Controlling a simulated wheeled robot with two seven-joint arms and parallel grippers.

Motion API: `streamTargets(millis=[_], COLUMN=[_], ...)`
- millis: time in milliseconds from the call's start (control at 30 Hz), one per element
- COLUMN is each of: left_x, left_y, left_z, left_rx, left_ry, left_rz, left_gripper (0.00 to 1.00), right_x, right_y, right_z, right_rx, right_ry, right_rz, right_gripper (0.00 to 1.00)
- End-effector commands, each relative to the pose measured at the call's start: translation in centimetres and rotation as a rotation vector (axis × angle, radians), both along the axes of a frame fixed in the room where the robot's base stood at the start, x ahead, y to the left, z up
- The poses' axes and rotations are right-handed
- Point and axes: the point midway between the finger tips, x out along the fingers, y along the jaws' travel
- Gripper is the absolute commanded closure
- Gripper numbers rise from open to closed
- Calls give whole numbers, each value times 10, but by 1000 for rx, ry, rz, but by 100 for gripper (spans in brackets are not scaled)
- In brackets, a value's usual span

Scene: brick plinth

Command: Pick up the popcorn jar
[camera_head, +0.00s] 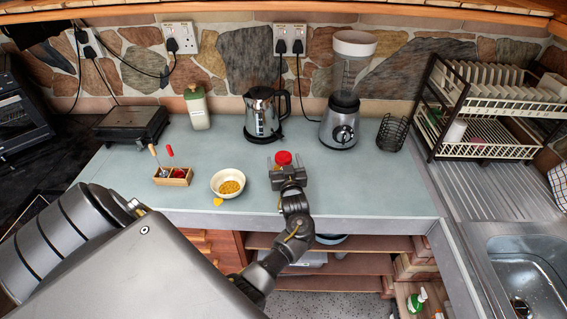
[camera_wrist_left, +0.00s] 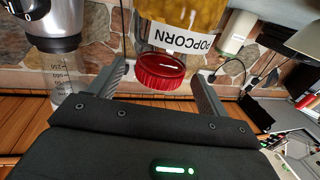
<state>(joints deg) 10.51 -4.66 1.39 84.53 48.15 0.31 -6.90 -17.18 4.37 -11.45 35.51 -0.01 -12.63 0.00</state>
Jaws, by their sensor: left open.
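The popcorn jar (camera_head: 283,157) stands on the counter, and mostly its red lid shows in the head view, behind my left gripper (camera_head: 285,164). In the left wrist view the popcorn jar (camera_wrist_left: 185,22) appears upside down, with yellow contents, a white POPCORN label and a red lid. My left gripper is open, with one finger to each side of the jar near its lid. I cannot tell whether either finger touches it. My right gripper is not in view.
A steel kettle (camera_head: 262,117) and a blender (camera_head: 341,120) stand behind the jar. A white bowl (camera_head: 228,184) and a small wooden box (camera_head: 173,177) are to the left. A green-lidded jar (camera_head: 198,110) stands farther back. The counter (camera_head: 375,195) is clear to the right.

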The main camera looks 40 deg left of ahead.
Motion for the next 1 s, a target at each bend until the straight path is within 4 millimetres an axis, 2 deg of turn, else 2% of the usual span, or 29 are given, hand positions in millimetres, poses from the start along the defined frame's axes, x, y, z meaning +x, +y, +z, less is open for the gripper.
streamTargets(millis=[100, 233, 467, 567, 1000], left_x=[13, 24, 26, 26, 26], left_y=[15, 28, 30, 30, 30], left_z=[-3, -2, 0, 0, 0], left_rx=[3, 2, 0, 0, -1], left_ry=[-3, -2, 0, 0, 1], left_rz=[1, -1, -1, -1, -1], left_gripper=[22, 22, 22, 33, 90], right_x=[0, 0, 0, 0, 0], right_y=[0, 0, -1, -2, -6], right_z=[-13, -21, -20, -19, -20], right_rx=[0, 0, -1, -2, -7], right_ry=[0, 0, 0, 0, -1], right_rz=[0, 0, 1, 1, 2], right_gripper=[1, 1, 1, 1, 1])
